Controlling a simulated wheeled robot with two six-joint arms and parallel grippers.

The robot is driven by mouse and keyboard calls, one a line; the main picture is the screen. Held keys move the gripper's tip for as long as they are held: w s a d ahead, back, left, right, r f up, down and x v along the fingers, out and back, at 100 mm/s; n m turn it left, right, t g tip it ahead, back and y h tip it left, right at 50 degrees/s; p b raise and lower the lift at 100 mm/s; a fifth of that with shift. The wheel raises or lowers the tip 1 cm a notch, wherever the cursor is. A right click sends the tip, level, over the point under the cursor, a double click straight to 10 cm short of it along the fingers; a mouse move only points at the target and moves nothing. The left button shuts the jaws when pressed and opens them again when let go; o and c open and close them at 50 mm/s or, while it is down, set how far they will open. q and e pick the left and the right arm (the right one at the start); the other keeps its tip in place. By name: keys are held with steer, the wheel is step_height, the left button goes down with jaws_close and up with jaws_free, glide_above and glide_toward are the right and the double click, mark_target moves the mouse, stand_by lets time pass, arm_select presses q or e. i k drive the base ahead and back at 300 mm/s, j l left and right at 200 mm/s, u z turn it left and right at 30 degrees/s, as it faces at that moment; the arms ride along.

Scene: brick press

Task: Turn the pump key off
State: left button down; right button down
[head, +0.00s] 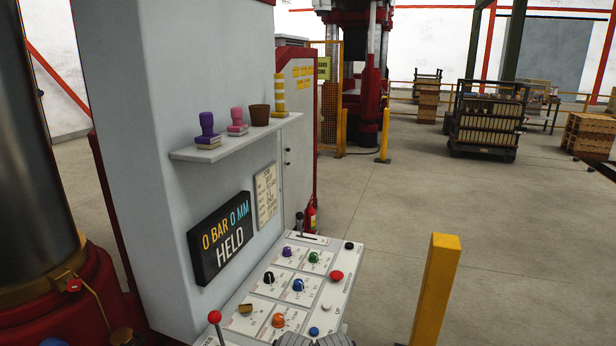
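The control panel (352,262) slopes out below the display, with several knobs on white labelled plates. A brass-coloured key-like knob (245,308) sits on the front left plate; its label is too small to read, so I cannot tell for sure that it is the pump key or which way it is set. Near it are an orange knob (278,320), a black knob (269,277) and a blue knob (298,285). Purple (287,251) and green (314,257) knobs are farther back.
The display (220,238) reads 0 BAR 0 MM HELD. A red-ball lever (214,317) and a red button (337,275) flank the knobs. A shelf (180,154) with stamps overhangs behind. A yellow post (435,290) stands right of the panel; open floor lies beyond.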

mark_target(245, 310)
steer(key=i+l+u, duration=0.2)
steer(key=u, duration=0.25)
steer(key=i+l+u, duration=0.1)
steer(key=l+u, duration=0.35)
